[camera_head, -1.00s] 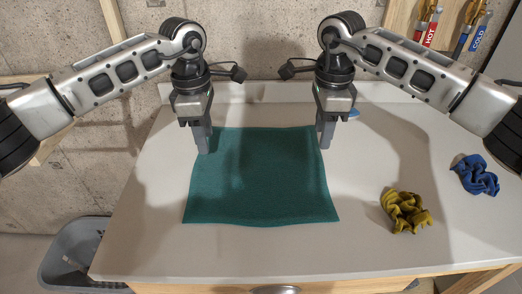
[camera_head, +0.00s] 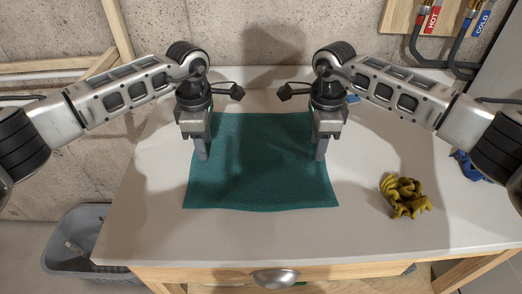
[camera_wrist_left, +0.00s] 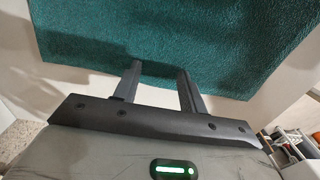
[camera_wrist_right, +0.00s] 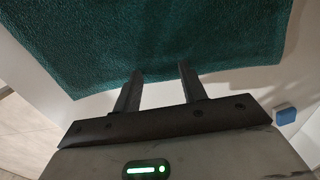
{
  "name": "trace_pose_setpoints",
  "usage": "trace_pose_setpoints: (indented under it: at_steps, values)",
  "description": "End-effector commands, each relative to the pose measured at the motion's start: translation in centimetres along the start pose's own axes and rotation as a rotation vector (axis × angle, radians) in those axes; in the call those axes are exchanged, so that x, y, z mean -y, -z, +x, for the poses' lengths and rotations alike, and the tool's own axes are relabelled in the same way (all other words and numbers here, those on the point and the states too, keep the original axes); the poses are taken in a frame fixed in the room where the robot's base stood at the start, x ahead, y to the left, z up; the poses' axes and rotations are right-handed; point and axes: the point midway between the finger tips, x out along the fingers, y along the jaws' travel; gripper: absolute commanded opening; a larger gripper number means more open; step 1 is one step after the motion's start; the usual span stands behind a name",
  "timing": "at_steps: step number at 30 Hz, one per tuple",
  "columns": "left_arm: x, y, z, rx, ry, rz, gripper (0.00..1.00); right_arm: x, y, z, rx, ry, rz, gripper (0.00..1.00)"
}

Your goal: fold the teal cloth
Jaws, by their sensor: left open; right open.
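The teal cloth (camera_head: 262,165) lies flat and spread out on the white countertop. It also fills much of the left wrist view (camera_wrist_left: 170,40) and the right wrist view (camera_wrist_right: 150,35). My left gripper (camera_head: 203,155) is open above the cloth's left side, with its fingers near the edge in the left wrist view (camera_wrist_left: 157,75). My right gripper (camera_head: 320,155) is open at the cloth's right side, its fingers over the cloth near an edge in the right wrist view (camera_wrist_right: 160,72). Neither gripper holds anything. The far corners are partly hidden behind the grippers.
A blue cloth (camera_head: 466,166) is partly behind my right arm. A small blue item (camera_wrist_right: 285,115) lies near the back. A grey basket (camera_head: 75,260) stands at lower left.

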Motion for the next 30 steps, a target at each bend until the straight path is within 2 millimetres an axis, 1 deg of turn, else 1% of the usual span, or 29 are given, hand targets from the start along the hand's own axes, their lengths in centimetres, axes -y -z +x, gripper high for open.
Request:
trace_pose_setpoints:
  at_steps: [5, 6, 15, 30]
  values:
    - [0.02, -0.02, 0.5, 0.0, 0.001, 0.0, 0.42, 0.0, -0.01, 0.49, 0.0, 0.0, 0.0, 0.42]
    - [0.01, -0.03, 0.49, 0.001, 0.0, 0.0, 0.4, 0.01, -0.02, 0.48, 0.0, 0.0, 0.0, 0.4]
    - [0.05, -0.01, 0.4, 0.0, 0.002, 0.0, 0.0, -0.03, 0.0, 0.39, 0.0, -0.001, 0.0, 0.0]
    - [0.06, 0.03, 0.22, -0.001, 0.003, -0.001, 0.0, -0.05, 0.05, 0.22, -0.002, -0.002, 0.001, 0.0]
